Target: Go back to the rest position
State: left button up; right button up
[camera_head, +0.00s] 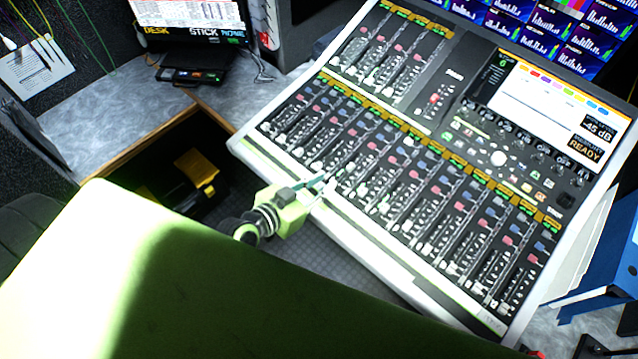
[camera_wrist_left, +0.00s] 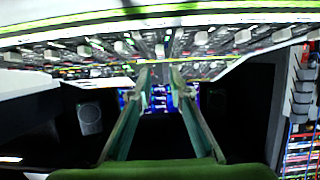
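My left gripper (camera_head: 322,188) is over the near edge of the large mixing console (camera_head: 258,158), beside the lower ends of its fader strips. Its two thin green fingers are apart with nothing between them, as the left wrist view (camera_wrist_left: 159,78) also shows. In that view the console's fader panel (camera_wrist_left: 235,45) runs across the top, just beyond the fingertips. I cannot tell whether the fingertips touch the console. My right gripper is in neither view.
A dark case with yellow parts (camera_head: 198,172) sits low under the desk. Blue binders (camera_head: 608,250) stand at the right. Monitors (camera_head: 545,25) are behind the console.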

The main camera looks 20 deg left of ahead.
pick_arm(q)
jog(key=shift+s+a+r, duration=0.15)
jog(key=shift+s+r, duration=0.05)
jog(key=shift+s, duration=0.2)
dwell(0.3)
jog(key=s+d+g, duration=0.1)
jog(key=s+d, duration=0.1)
jog(key=s+d+g, duration=0.1)
jog(key=shift+s+f+m+g+h, duration=0.3)
jog(key=shift+m, duration=0.1)
jog(key=s+a+n+g+y, duration=0.1)
jog(key=s+a+g+y, duration=0.15)
jog(key=s, duration=0.45)
jog(key=s+a+n+g+y, duration=0.2)
jog(key=s+a+g, duration=0.2)
jog(key=s, duration=0.3)
notch_tip(320, 180, down, 29)
jog(key=s+g+b, duration=0.2)
jog(key=s+b, duration=0.1)
jog(key=s+a+f+b, duration=0.2)
jog(key=s+a+f, duration=0.1)
jog(key=s+f, duration=1.3)
jog(key=shift+s+f+m+g+y, duration=0.2)
jog(key=shift+f+m+g+y, duration=0.15)
jog(key=shift+f, duration=0.6)
